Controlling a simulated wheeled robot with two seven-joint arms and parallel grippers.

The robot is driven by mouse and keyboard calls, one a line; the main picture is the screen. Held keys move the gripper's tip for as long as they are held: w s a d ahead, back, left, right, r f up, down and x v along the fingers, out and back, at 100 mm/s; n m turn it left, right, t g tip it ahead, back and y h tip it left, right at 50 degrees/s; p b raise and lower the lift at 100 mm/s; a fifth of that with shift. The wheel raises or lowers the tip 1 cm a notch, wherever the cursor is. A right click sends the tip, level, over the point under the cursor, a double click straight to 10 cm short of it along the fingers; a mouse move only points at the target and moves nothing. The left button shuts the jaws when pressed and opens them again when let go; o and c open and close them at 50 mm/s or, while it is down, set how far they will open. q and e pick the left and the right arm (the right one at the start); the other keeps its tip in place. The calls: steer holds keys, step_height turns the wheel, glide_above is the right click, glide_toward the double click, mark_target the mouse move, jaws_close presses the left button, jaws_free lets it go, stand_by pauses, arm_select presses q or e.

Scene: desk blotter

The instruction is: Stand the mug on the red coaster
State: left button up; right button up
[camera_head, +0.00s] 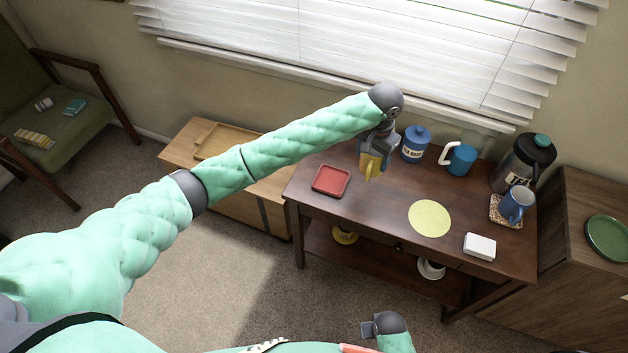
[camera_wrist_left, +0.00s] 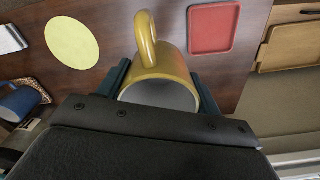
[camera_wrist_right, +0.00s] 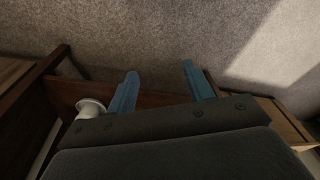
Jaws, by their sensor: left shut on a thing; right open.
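A yellow mug (camera_head: 371,166) is in my left gripper (camera_head: 375,148), above the back middle of the dark wooden table. The left wrist view shows the mug (camera_wrist_left: 162,75) between the two fingers, with its handle toward the top of the picture. The red coaster (camera_head: 331,180) is a square tray at the table's left end, empty; it also shows in the left wrist view (camera_wrist_left: 213,28), apart from the mug. My right gripper (camera_wrist_right: 158,88) is open and empty, low in front of the table.
A round yellow mat (camera_head: 430,218) and a white block (camera_head: 480,246) lie at the front right. A blue canister (camera_head: 415,144), a blue mug (camera_head: 461,159), a dark pot (camera_head: 521,163) and another blue mug (camera_head: 516,204) stand along the back and right. Tabletop around the red coaster is clear.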

arm_select(q)
steer(key=shift+a, duration=0.1)
steer(key=shift+w+a+f, duration=0.1)
steer(key=shift+a+f, duration=0.05)
steer(key=shift+a, duration=0.1)
steer(key=shift+w+a+f+p, duration=0.4)
steer(key=shift+a+f+p, duration=0.6)
steer(key=shift+a+f, duration=0.8)
steer(key=shift+w+a+f+p, duration=0.4)
steer(key=shift+a+f+p, duration=0.65)
steer(key=shift+a+f, duration=0.75)
steer(key=shift+w+a+f+p, duration=0.4)
steer(key=shift+a+f+p, duration=0.6)
steer(key=shift+a+f, duration=0.8)
arm_select(e)
steer(key=s+d+f, duration=0.2)
steer(key=f, duration=0.5)
steer(key=s+d+f, duration=0.2)
steer(key=f, duration=0.5)
steer(key=shift+s+d+f, duration=0.15)
steer(key=shift+s+f, duration=0.1)
steer(key=shift+f, duration=0.15)
arm_select(q)
steer(key=o, duration=1.2)
steer(key=shift+f, duration=0.1)
steer(key=shift+c, duration=0.2)
arm_select(e)
steer(key=shift+s+d, duration=0.1)
steer(key=shift+s, duration=0.05)
